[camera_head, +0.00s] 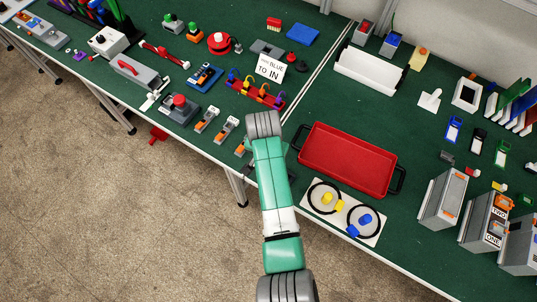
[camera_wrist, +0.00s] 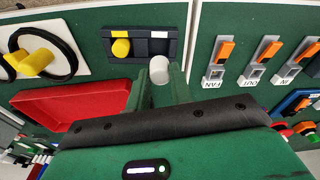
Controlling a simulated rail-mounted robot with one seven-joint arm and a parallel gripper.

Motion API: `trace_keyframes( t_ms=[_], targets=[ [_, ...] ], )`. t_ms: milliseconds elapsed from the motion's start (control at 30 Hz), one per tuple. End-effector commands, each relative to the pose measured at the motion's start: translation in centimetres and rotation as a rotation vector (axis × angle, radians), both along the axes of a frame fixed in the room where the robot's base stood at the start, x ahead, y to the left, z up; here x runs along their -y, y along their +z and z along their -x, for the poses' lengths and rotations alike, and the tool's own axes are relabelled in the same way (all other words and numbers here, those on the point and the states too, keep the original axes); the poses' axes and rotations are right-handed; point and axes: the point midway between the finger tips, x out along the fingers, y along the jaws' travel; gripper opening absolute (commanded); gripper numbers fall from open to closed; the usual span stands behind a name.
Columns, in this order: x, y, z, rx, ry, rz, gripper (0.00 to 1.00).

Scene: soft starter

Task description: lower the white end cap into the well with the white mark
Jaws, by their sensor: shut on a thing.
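In the wrist view, my gripper (camera_wrist: 162,78) is shut on the white end cap (camera_wrist: 158,66), which shows as a pale round end between the fingertips. The dark block with the wells (camera_wrist: 140,55) lies just beyond it, with a yellow mark (camera_wrist: 118,34) on the left and a white mark (camera_wrist: 158,34) on the right. A yellow cap (camera_wrist: 121,47) stands at the yellow-mark side. The white cap overlaps the block's near edge below the white mark. The gap between cap and block cannot be told. In the head view, my arm hides the gripper, cap and block.
A white board with black rings and yellow parts (camera_wrist: 58,48) lies left of the block. The red tray (camera_head: 348,158) is beside my arm. Orange-handled switches (camera_wrist: 262,52) stand to the right in the wrist view. Green bench surface is bare around the block.

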Motion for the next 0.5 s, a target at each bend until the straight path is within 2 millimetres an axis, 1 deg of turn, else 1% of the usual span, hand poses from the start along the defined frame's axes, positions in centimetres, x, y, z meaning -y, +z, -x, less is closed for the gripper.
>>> trace_keyframes(
  t_ms=[267,500],
  targets=[
    [0.0,-0.1,0.0,0.0,0.0,0.0,0.01],
    [0.0,-1.3,0.0,-0.002,-0.001,-0.001,0.01]
  ],
)
